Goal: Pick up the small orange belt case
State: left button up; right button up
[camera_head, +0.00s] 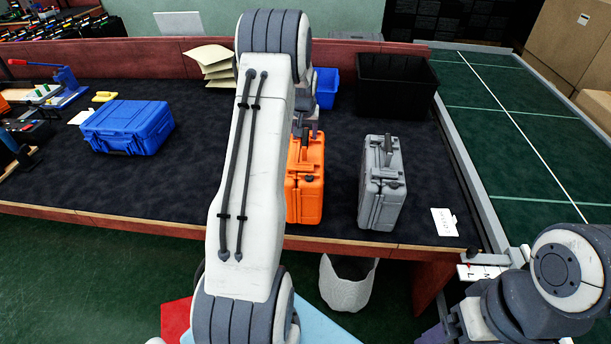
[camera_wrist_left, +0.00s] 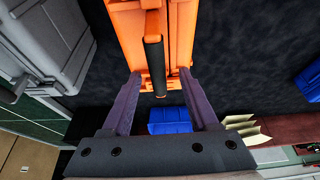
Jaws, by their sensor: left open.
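The orange case (camera_head: 306,190) stands upright on the dark table top in the head view, partly hidden behind my left arm. In the left wrist view, its orange body (camera_wrist_left: 180,30) fills the top middle, with a black handle bar (camera_wrist_left: 154,62) facing the camera. My left gripper (camera_head: 303,130) is at the case's far upper end in the head view, mostly hidden by my arm. In the wrist view the gripper (camera_wrist_left: 160,74) is open, its two purple fingers on either side of the handle's near end. I cannot tell whether they touch the case. My right gripper is out of view.
A grey case (camera_head: 382,185) stands close to the right of the orange one. A blue case (camera_head: 127,127) lies at the left. A black bin (camera_head: 396,84) and blue bin (camera_head: 326,88) stand behind. Dark table surface is free at centre-left.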

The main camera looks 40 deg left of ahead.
pick_arm(q)
jog(key=shift+f+p, duration=0.3)
jog(key=shift+f, duration=0.1)
jog(key=p+x, duration=0.1)
jog(key=x, duration=0.2)
jog(key=shift+d+f+p, duration=0.1)
jog(key=shift+f+p, duration=0.15)
jog(key=shift+p, duration=0.1)
jog(key=shift+w+f, duration=0.15)
jog(key=shift+f, duration=0.3)
grip_shut()
dwell(0.4)
jog(key=shift+w+r, duration=0.1)
jog(key=shift+r, duration=0.1)
